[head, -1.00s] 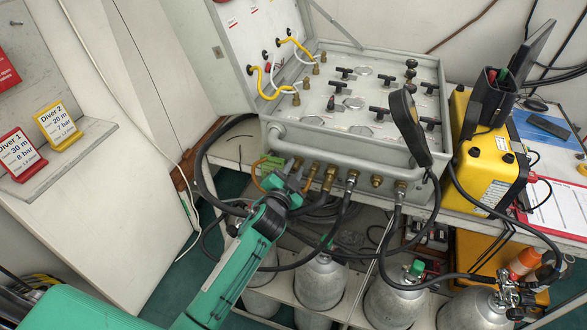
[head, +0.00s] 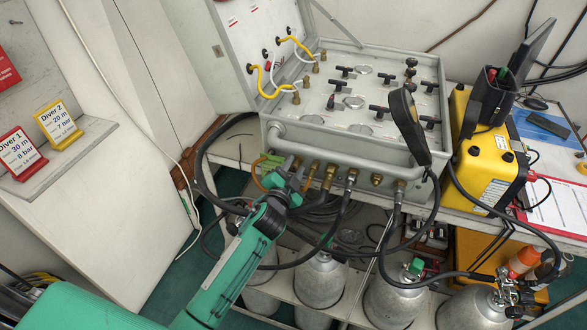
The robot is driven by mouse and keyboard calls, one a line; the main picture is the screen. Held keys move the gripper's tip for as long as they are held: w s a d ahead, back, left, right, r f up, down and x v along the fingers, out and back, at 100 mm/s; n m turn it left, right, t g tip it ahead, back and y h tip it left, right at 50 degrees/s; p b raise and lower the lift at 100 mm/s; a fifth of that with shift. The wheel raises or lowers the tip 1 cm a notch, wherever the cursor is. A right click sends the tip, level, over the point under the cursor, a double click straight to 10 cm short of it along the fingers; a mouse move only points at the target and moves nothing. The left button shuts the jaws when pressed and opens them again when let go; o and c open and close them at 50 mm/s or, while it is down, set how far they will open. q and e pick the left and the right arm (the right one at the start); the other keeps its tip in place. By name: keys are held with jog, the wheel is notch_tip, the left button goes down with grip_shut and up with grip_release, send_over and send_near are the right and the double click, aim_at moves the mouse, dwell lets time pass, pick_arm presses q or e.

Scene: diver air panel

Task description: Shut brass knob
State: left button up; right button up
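The grey air panel case (head: 350,150) stands open on the bench. Several brass fittings line its front face, including one just right of my gripper (head: 313,169) and one further right (head: 376,180). I cannot tell for sure which is the brass knob; my gripper may hide part of it. My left gripper (head: 289,168) is at the left end of this row, close against the front face. Its fingertips are small and overlap the fittings, so whether they grip anything is unclear. My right gripper is out of view.
Black hoses hang from the front fittings, one (head: 341,215) near my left gripper. Grey cylinders (head: 321,285) stand below. A black paddle-shaped object (head: 409,127) rises before the panel's right side. A yellow case (head: 487,150) stands right. Diver cards (head: 58,125) are at left.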

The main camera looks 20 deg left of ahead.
pick_arm(q)
jog(key=shift+s, duration=0.15)
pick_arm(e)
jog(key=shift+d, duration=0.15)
pick_arm(q)
jog(key=shift+s+f, duration=0.1)
jog(key=shift+s, duration=0.25)
jog(key=s+b, duration=0.2)
jog(key=s, duration=1)
jog(key=shift+s+a+r, duration=0.25)
jog(key=shift+s, duration=0.15)
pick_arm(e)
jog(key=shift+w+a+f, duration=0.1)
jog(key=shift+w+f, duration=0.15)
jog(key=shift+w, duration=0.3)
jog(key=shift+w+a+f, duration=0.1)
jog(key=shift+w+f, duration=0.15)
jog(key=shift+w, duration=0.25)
pick_arm(q)
jog(key=shift+f, duration=0.1)
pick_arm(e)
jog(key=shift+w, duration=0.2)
